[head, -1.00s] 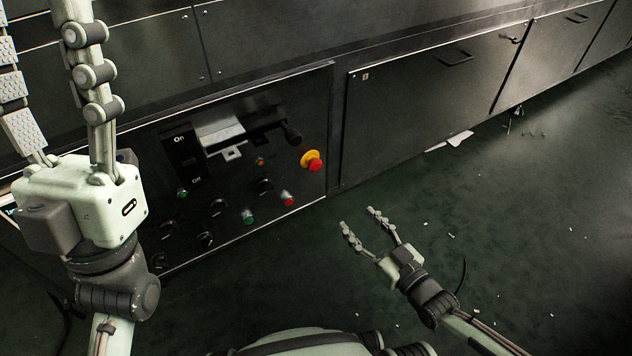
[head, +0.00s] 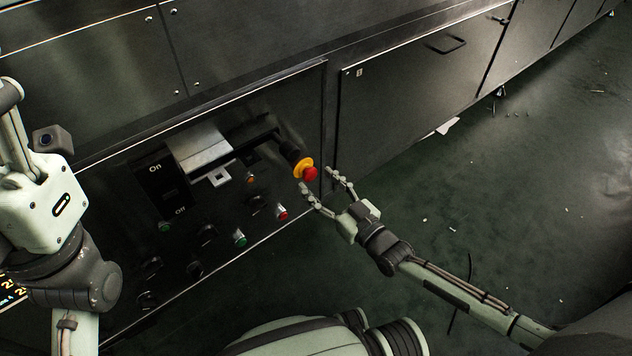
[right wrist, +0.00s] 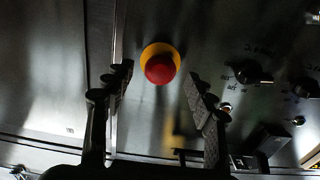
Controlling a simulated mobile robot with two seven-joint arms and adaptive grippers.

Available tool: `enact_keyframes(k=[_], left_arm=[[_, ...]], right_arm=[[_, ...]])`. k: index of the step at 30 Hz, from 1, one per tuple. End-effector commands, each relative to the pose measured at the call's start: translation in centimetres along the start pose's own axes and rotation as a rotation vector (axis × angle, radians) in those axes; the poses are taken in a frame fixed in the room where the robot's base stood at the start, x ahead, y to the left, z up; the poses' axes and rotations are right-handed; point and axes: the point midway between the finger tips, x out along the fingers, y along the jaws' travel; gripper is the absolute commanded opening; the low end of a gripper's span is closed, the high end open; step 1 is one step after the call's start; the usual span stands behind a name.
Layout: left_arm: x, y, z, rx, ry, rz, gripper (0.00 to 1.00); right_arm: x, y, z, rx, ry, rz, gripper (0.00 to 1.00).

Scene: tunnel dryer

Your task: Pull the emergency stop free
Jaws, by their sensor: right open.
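The emergency stop is a red mushroom button (head: 310,173) on a yellow collar (head: 303,163), near the right edge of the dark control panel (head: 225,255). It also shows in the right wrist view as the red button (right wrist: 160,69), ahead of the fingertips and between their lines. My right gripper (head: 318,187) is open just in front of the button, its two fingers spread to either side of it. A gap shows between the fingers and the button in the right wrist view. My left gripper (head: 22,125) shows only in part at the left edge; its fingertips are out of view.
A large switch with a metal plate (head: 200,150) and a black handle (head: 262,133) sits left of the button. Green buttons (head: 239,239), a red button (head: 282,214) and several dark knobs are lower on the panel. The floor at right is mostly clear, with small scraps.

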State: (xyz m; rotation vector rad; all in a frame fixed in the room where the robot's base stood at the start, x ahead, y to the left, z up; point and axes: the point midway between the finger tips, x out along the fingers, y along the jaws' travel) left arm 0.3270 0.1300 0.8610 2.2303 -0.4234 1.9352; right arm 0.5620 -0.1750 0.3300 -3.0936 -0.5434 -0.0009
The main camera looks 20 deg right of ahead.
Motion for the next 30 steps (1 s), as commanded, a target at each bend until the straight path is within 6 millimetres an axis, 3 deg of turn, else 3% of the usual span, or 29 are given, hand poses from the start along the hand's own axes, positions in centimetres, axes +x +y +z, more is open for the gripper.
enact_keyframes(k=[4,13,26,30], left_arm=[[-0.01,0.04,0.05,0.002,0.006,0.008,0.5],[0.1,0.03,0.03,0.002,0.007,0.009,0.5],[0.1,0.03,0.03,0.002,0.007,0.009,0.5],[0.09,0.03,0.03,0.002,0.007,0.009,0.5]], right_arm=[[1.22,-0.02,0.02,-0.001,0.0,0.0,0.56],[1.4,-0.04,-0.02,-0.001,-0.001,-0.001,0.55],[1.38,-0.03,-0.01,-0.001,-0.001,-0.001,0.01],[1.37,-0.03,-0.01,-0.001,-0.001,-0.001,0.0]])
